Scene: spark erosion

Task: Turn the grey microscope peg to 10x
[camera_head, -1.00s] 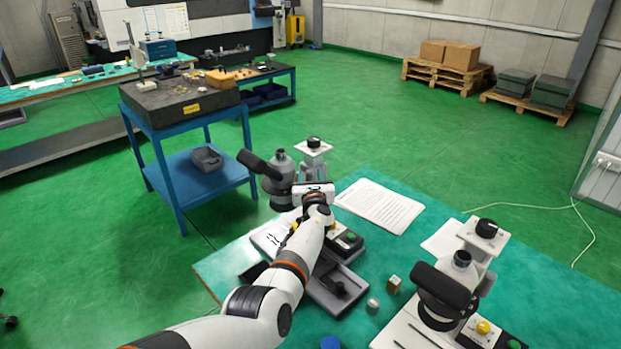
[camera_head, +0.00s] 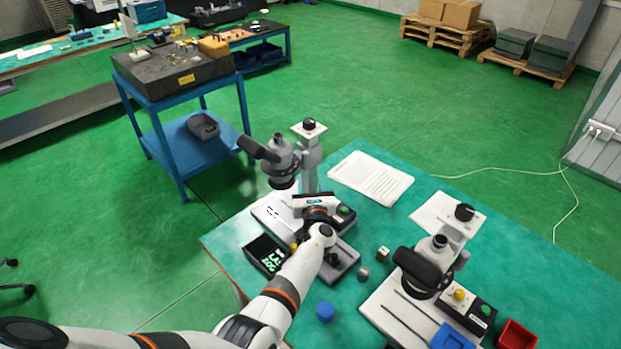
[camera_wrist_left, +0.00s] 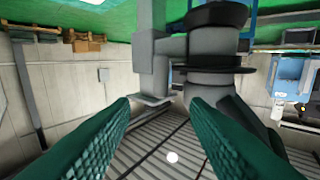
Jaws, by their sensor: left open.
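The left microscope (camera_head: 281,172) is grey, with dark eyepieces, a pale column and a pale base. A second microscope (camera_head: 424,275) with a black eyepiece tube stands at the right. My left gripper (camera_head: 316,205) is in front of the left microscope's column, above its base; its fingers are hidden in the head view. In the left wrist view, which is upside down, two green fingers (camera_wrist_left: 160,108) are apart with nothing held. A grey microscope head (camera_wrist_left: 212,88) with a dark ring shows beyond them. I cannot make out the peg or its setting. My right gripper is not in view.
A printed sheet (camera_head: 370,179) lies behind. A red bin (camera_head: 517,335) is at right.

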